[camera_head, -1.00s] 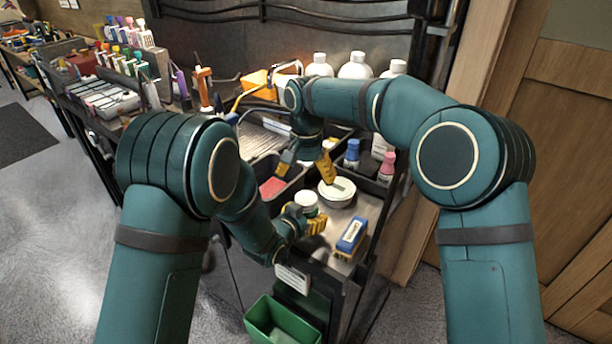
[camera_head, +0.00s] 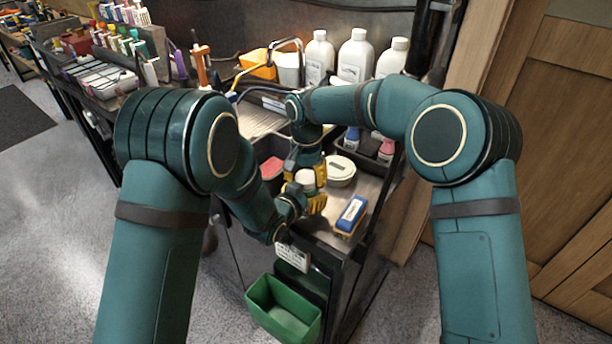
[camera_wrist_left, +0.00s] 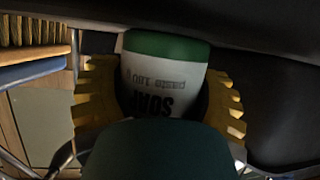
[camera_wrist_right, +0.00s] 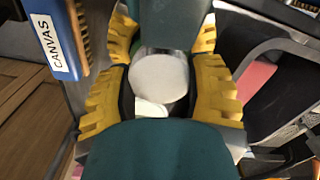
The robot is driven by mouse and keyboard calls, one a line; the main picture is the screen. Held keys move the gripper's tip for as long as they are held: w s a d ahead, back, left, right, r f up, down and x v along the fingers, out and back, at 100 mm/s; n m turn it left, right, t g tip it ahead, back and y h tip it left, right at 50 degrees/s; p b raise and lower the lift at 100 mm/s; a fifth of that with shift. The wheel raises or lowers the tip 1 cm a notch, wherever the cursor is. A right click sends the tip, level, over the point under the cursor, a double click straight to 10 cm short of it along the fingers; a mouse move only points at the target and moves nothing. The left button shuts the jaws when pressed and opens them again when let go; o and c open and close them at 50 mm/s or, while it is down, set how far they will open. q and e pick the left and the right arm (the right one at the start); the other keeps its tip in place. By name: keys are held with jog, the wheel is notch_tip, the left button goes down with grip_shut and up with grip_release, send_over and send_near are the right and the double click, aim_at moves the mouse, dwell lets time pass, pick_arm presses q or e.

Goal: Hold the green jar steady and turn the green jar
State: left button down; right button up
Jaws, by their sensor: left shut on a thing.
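The green jar (camera_head: 305,179) stands at the near end of the cart top, its pale round top showing between my grippers. In the left wrist view the jar (camera_wrist_left: 160,75) has a white body with dark, upside-down lettering and a green end. My left gripper (camera_wrist_left: 160,98) is shut on the jar's body, one yellow finger on each side. My right gripper (camera_head: 306,164) is over the jar from behind. In the right wrist view its yellow fingers flank the pale round top (camera_wrist_right: 158,78), apparently open with a narrow gap. The jar's lower part is hidden there.
A blue-and-white brush labelled CANVAS (camera_wrist_right: 50,40) also shows in the head view (camera_head: 351,213), right of the jar. A green bin (camera_head: 283,310) hangs below.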

jog(key=c, duration=0.5)
jog(key=shift+n, duration=1.6)
jog(key=o, duration=1.3)
jog(key=shift+c, duration=0.2)
jog(key=shift+r, duration=0.15)
